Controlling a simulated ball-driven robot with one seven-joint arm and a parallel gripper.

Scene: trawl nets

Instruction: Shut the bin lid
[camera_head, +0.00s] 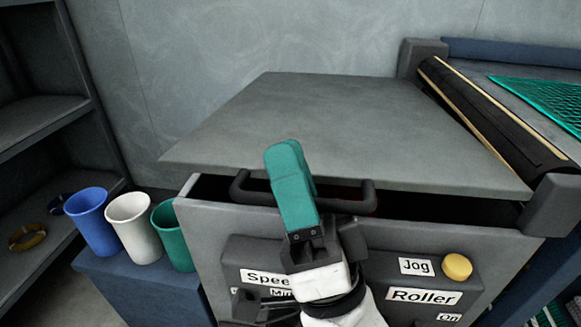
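The bin (205,215) is a grey box with a front panel. Its flat grey lid (340,125) lies over the top, with a dark gap between the lid's front edge and the front panel. A dark bar handle (350,205) runs along this gap, below the lid's front edge. My gripper (288,150) has teal fingers pointing up and away, across the left-middle part of the handle and over the lid's front edge. The fingers overlap in this view, so their spacing is hidden. I cannot tell whether they touch the handle or lid.
Blue (92,222), white (133,228) and green (172,236) cups stand on a blue ledge (140,285) to the left. A shelf (45,125) is at far left. A dark roller (490,115) and green net (545,100) are at right. A yellow button (456,267) sits on the front control panel.

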